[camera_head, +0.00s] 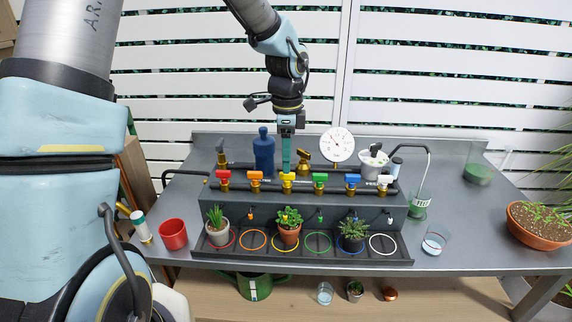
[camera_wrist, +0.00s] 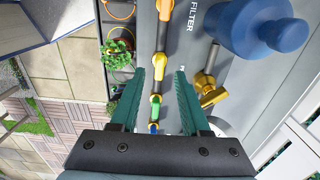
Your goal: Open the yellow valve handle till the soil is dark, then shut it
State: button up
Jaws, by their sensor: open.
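The yellow valve handle (camera_head: 288,176) is on the pipe along the bench unit, between the orange handle (camera_head: 255,174) and the green handle (camera_head: 320,177). My gripper (camera_head: 286,168) points down just over it, with its teal fingers open. In the wrist view the yellow handle (camera_wrist: 160,66) shows between the two spread fingertips (camera_wrist: 161,72); I cannot tell whether they touch it. Below that valve, a terracotta pot with a green plant (camera_head: 289,233) stands in the yellow ring (camera_head: 285,248). The pot's soil is too small and covered by leaves to judge its colour.
Red (camera_head: 223,174), blue (camera_head: 353,178) and white (camera_head: 385,180) handles share the pipe. A blue bottle (camera_head: 264,152), a brass valve (camera_head: 303,160) and a round gauge (camera_head: 337,145) stand behind. Other potted plants stand in the black tray (camera_head: 345,259). A red cup (camera_head: 173,234) stands left.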

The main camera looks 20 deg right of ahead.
aim_at(287, 179)
jog(key=shift+s+f, duration=0.1)
jog(key=shift+f, duration=1.55)
grip_shut()
